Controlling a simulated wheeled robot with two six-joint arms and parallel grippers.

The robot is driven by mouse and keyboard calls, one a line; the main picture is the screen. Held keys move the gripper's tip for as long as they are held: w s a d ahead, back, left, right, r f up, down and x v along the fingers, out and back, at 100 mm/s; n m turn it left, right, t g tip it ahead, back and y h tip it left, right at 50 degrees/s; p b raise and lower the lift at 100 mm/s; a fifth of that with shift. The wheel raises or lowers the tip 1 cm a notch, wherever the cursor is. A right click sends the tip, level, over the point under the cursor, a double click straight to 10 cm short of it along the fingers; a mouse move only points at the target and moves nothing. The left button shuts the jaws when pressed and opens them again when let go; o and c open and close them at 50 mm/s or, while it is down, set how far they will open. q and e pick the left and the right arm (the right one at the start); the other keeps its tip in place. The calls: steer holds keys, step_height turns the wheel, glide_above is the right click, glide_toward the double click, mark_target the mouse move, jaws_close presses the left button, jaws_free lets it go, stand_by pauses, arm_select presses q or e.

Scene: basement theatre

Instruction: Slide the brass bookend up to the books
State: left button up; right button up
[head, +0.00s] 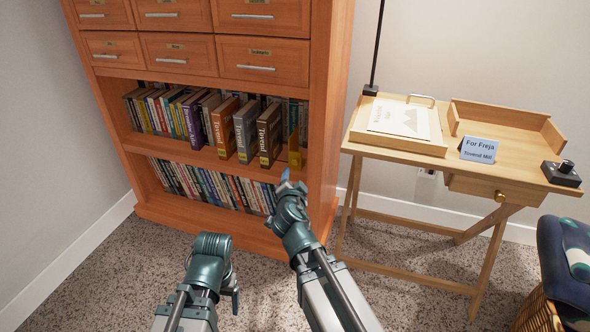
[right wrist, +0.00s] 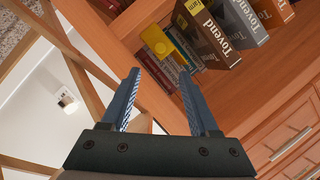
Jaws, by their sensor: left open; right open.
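The brass bookend (head: 295,152) stands upright near the right end of the upper open shelf (head: 198,158). In the right wrist view the bookend (right wrist: 158,41) shows beyond the fingers, beside that book (right wrist: 208,38). My right gripper (head: 287,177) is open and empty, in front of and slightly below the bookend, apart from it. My left gripper (head: 235,291) hangs low before the bookcase, away from the books; its fingers are mostly hidden.
The bookcase's right side panel (head: 327,120) stands close to the right of the bookend. More books (head: 215,185) fill the lower shelf. A wooden desk (head: 398,152) with a sign stands to the right. Carpet (head: 262,285) is clear in front of the bookcase.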

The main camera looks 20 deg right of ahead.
mark_target(295, 163)
steer(key=b+x, duration=0.3)
steer(key=x, duration=1)
steer(key=shift+w+d+b, duration=0.1)
steer(key=shift+w+b, duration=0.25)
steer(key=shift+w, duration=0.05)
steer(key=shift+c, duration=0.3)
jaws_close()
stand_by(0.5)
